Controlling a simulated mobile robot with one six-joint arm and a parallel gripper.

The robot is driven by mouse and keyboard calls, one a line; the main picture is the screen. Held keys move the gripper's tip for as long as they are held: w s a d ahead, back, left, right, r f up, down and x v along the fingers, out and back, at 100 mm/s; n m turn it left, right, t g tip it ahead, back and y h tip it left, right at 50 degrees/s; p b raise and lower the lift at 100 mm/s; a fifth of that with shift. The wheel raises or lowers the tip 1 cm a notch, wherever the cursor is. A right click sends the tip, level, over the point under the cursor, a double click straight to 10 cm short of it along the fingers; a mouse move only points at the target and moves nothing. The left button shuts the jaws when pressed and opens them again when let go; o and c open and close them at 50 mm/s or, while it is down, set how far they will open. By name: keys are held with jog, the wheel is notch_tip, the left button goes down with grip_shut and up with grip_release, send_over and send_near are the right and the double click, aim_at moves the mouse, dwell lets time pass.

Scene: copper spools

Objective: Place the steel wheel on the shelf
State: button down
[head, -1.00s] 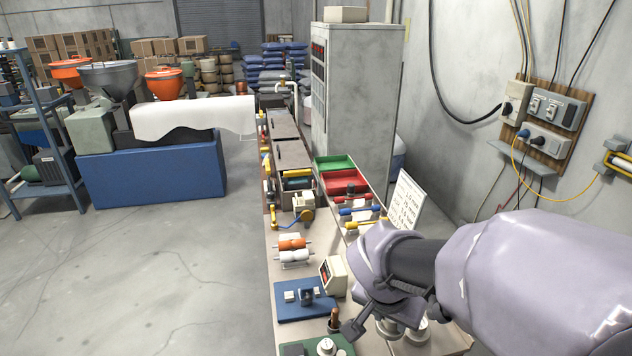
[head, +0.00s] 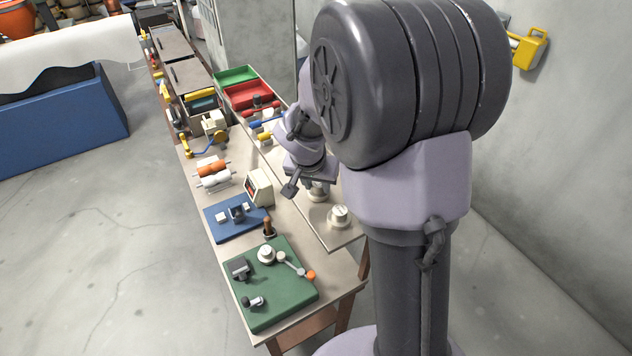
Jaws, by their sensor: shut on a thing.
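My gripper (head: 314,184) is at the raised narrow shelf (head: 349,236) along the right of the bench, pointing down. It is shut on a steel wheel (head: 318,194), a small pale metal disc partly hidden under my wrist. The wheel is at or just above the shelf surface; I cannot tell whether it touches. A second steel wheel (head: 339,216), with a raised hub, stands on the shelf just right of and nearer than the held one. My arm hides part of the shelf behind the gripper.
The lower bench holds a green board (head: 291,299) with small fittings, a blue board (head: 229,226), a beige meter (head: 259,188) and orange and white spools (head: 211,169). Red (head: 249,95) and green (head: 236,75) bins stand farther back. The shelf's near end is clear.

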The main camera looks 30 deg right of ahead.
jog(key=shift+f, duration=0.2)
jog(key=c, duration=1)
grip_release()
jog(key=shift+c, duration=0.2)
jog(key=shift+r, duration=0.1)
jog(key=shift+r+p, duration=0.35)
jog(key=shift+p, duration=0.05)
jog(key=v, duration=1.1)
jog(key=s+a+r+n+t+y, duration=0.1)
jog(key=s+a+r+n+y, duration=0.15)
jog(key=s+a, duration=0.6)
jog(key=s+a+r+n+t+y, duration=0.25)
jog(key=s+a+r, duration=0.2)
jog(key=s, duration=0.65)
notch_tip(320, 180, down, 29)
jog(key=g+b, duration=0.1)
jog(key=b, duration=2.6)
jog(key=shift+w+a+m+b, duration=0.25)
jog(key=shift+a+m+b, duration=0.05)
jog(key=shift+a+m, duration=0.15)
